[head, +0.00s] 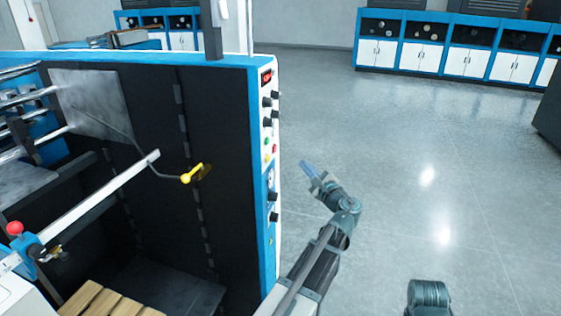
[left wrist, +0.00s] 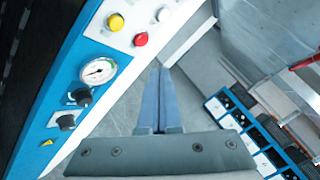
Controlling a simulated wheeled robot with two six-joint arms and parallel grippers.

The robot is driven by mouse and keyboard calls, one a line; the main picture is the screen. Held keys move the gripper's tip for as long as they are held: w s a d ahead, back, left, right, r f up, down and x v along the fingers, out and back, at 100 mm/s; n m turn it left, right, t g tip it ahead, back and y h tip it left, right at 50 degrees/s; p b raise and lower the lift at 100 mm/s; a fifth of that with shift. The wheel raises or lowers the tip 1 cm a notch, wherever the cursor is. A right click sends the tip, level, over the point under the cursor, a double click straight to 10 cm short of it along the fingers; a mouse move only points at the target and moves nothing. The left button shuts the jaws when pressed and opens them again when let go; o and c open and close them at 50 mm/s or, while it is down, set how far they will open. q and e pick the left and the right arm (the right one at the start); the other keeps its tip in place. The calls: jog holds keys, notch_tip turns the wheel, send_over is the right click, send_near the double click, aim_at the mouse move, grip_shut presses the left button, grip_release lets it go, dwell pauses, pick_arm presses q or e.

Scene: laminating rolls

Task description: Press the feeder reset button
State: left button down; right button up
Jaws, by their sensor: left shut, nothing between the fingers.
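The machine's control panel (head: 268,150) is a narrow white and blue face with knobs and small coloured buttons. In the left wrist view it shows a yellow button (left wrist: 115,22), a red button (left wrist: 140,39) and a white button (left wrist: 164,14). No readable label shows which is the feeder reset button. My left gripper (head: 307,168) is shut and empty, to the right of the panel and apart from it. In the left wrist view its fingers (left wrist: 160,75) point up the picture, below and right of the red button.
A pressure gauge (left wrist: 98,70) and black knobs (left wrist: 65,122) sit lower on the panel. A yellow-handled lever (head: 193,174) is on the machine's dark side. Blue and white cabinets (head: 425,53) line the far wall.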

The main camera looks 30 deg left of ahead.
aim_at(267, 158)
pick_arm(q)
jog(key=s+a, duration=0.2)
jog(key=a, duration=0.6)
jog(key=shift+a, duration=0.35)
jog(key=shift+s+a, duration=0.1)
dwell(2.1)
jog(key=shift+a, duration=0.3)
jog(key=shift+s+a, duration=0.2)
jog(key=shift+a, duration=0.2)
dwell(0.7)
jog(key=shift+d, duration=0.1)
jog(key=shift+w+d, duration=0.2)
jog(key=shift+d, duration=0.5)
jog(key=shift+d, duration=0.15)
